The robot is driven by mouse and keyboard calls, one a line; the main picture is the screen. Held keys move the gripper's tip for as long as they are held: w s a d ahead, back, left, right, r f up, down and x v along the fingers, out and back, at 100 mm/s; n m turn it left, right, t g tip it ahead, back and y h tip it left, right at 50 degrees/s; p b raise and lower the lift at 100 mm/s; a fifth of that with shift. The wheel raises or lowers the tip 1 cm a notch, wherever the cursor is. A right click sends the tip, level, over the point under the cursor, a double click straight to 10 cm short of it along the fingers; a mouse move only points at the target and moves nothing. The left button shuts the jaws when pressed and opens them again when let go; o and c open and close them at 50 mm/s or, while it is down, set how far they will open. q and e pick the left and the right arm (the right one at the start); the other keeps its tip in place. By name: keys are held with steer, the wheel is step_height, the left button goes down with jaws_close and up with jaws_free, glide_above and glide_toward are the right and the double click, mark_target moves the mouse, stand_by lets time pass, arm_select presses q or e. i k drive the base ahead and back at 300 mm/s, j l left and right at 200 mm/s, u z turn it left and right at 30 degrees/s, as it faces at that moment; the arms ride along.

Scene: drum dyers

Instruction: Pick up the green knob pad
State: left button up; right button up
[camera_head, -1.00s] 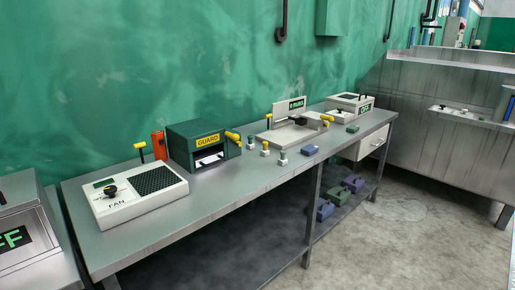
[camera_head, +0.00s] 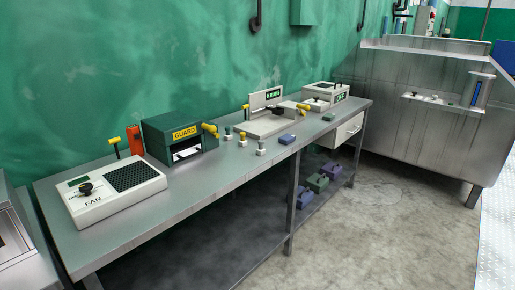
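A small dark green pad (camera_head: 328,116) lies on the steel table top near its right end, left of the drawer. A second green block with a small knob (camera_head: 317,183) sits on the lower shelf, between a purple block (camera_head: 331,170) and a blue one (camera_head: 305,197). I cannot tell from the picture which of the two green pieces the task means. Neither of my grippers shows in the head view.
The table (camera_head: 110,228) holds a fan box (camera_head: 95,203), a guard box (camera_head: 178,137), small knobbed pieces and a blue pad (camera_head: 287,139). A steel cabinet (camera_head: 415,115) stands at right. The concrete floor (camera_head: 390,225) in front is clear.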

mark_target(227, 137)
steer(key=u, duration=0.25)
steer(key=i+l+u, duration=0.2)
steer(key=u, duration=0.15)
steer(key=i+l+u, duration=0.2)
steer(key=u, duration=0.15)
steer(key=i+l+u, duration=0.15)
steer(key=l+u, duration=0.25)
